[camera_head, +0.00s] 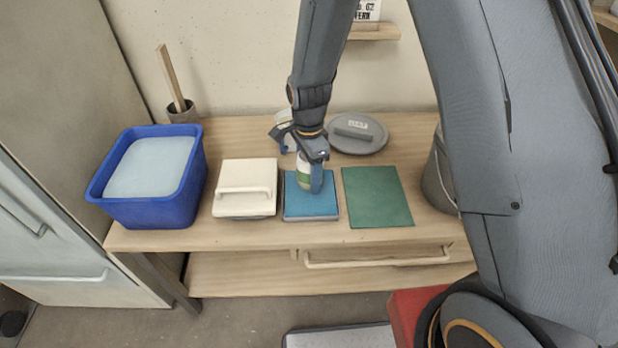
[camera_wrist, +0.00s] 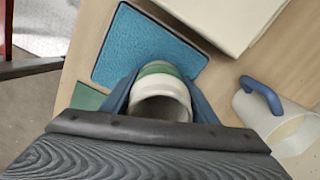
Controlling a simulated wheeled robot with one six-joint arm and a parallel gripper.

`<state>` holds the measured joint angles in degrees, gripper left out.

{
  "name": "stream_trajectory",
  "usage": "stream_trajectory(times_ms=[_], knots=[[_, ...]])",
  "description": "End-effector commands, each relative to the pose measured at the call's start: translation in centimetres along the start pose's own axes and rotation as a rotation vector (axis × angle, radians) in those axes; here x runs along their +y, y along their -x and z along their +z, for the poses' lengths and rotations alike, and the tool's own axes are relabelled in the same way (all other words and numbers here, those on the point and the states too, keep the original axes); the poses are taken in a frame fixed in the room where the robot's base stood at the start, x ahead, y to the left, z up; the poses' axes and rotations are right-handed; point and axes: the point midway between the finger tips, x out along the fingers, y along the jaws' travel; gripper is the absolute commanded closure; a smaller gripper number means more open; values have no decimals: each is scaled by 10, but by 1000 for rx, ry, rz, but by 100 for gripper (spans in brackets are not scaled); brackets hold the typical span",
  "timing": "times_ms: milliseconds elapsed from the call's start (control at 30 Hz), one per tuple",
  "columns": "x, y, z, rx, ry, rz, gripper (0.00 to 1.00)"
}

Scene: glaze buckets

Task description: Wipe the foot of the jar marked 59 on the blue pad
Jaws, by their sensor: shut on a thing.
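The jar (camera_head: 304,170), white with a green band, is between the fingers of my gripper (camera_head: 312,182) over the blue pad (camera_head: 311,208). In the wrist view the jar (camera_wrist: 160,100) shows its open white mouth and green band, and my gripper's fingers (camera_wrist: 160,112) close on it from both sides. The blue pad (camera_wrist: 145,48) lies beyond it. The jar looks upright at the pad; I cannot tell whether its foot touches. No number is readable on the jar.
Left of the pad is a cream lidded box (camera_head: 245,188), then a blue bucket (camera_head: 150,208) of pale liquid. A green mat (camera_head: 377,197) lies right. A white jug (camera_wrist: 285,120) with a blue handle, a grey lid (camera_head: 358,137) and a grey bucket (camera_head: 438,175) stand near.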

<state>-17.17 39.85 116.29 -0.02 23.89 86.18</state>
Motion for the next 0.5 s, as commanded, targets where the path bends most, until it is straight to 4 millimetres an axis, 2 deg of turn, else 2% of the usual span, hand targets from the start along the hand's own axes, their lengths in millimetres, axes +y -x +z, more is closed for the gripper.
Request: stream_trajectory(times_ms=[233,500], knots=[[-9,0,-4,0,0,-1,78],[8,2,3,0,-1,1,78]])
